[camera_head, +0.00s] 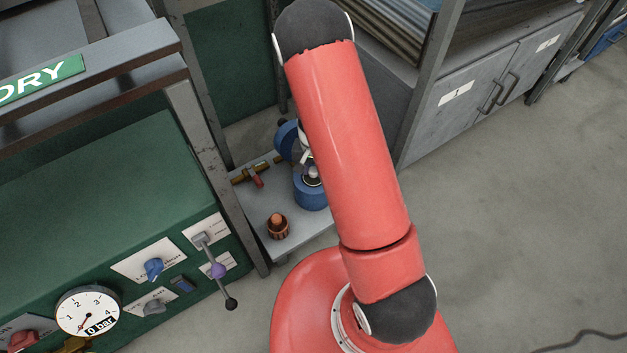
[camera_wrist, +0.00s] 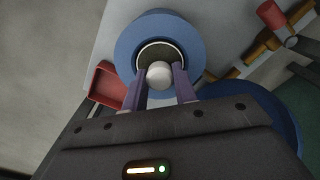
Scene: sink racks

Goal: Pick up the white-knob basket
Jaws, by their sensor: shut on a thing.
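The white-knob basket is a round blue container (camera_wrist: 128,45) with a dark inner top and a white ball knob (camera_wrist: 159,75) at its centre in the wrist view. My gripper (camera_wrist: 161,80) has its two purple-grey fingers on either side of the knob, shut on it. In the head view the blue basket (camera_head: 311,194) stands on a low grey shelf, with its right side behind my red arm. My gripper is mostly hidden there by the arm. I cannot tell whether the basket touches the shelf.
A second blue round thing (camera_wrist: 282,112) sits close by, partly behind my gripper. A copper cup (camera_head: 278,229) stands nearer the shelf's front. Brass fittings with a red handle (camera_head: 256,180) lie left of the basket. A green cabinet (camera_head: 90,200) with a lever flanks the left.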

